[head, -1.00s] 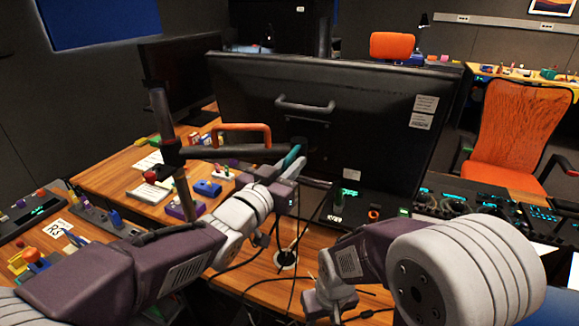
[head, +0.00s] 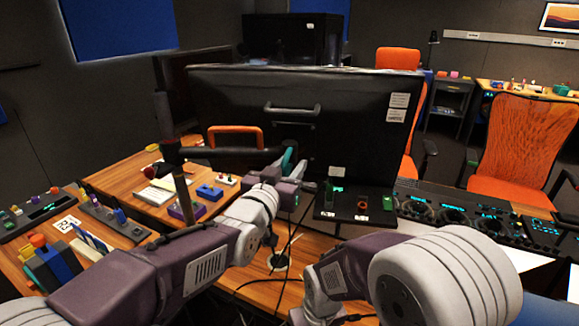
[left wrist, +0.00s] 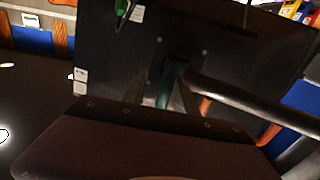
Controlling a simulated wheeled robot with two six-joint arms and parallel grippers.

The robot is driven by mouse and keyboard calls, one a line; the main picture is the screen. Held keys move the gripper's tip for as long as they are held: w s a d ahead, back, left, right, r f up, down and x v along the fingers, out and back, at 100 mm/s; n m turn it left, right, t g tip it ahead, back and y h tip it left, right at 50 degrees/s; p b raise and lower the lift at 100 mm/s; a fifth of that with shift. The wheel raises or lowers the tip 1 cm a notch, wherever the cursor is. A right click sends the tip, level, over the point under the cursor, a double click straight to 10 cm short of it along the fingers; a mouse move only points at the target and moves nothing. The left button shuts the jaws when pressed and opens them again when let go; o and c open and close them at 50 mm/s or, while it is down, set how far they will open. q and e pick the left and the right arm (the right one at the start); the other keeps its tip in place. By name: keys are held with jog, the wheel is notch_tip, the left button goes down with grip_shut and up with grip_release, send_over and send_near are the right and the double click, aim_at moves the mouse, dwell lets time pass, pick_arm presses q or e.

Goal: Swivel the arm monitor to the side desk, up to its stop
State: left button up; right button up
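The arm monitor (head: 240,100) is seen from behind, a wide black panel with a grey handle (head: 292,108) and white labels. The monitor back also fills the left wrist view (left wrist: 115,65). My left gripper (head: 289,163) is at the support arm's monitor end, with a teal part at its tip. My right gripper (head: 316,312) shows only partly at the bottom, away from the monitor.
A wooden desk (head: 140,180) with blocks and small panels lies left. A dark console (head: 450,213) lies right of the monitor. Orange chairs (head: 525,140) stand behind it. Cables (head: 290,235) hang below my left gripper. Another dark screen (head: 185,85) stands behind the monitor's left edge.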

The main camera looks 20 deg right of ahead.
pick_arm(q)
jog(key=shift+a, duration=0.1)
jog(key=shift+s+a, duration=0.25)
jog(key=b+v, duration=0.1)
jog(key=v, duration=0.7)
jog(key=shift+s+a, duration=0.1)
jog(key=shift+s, duration=0.05)
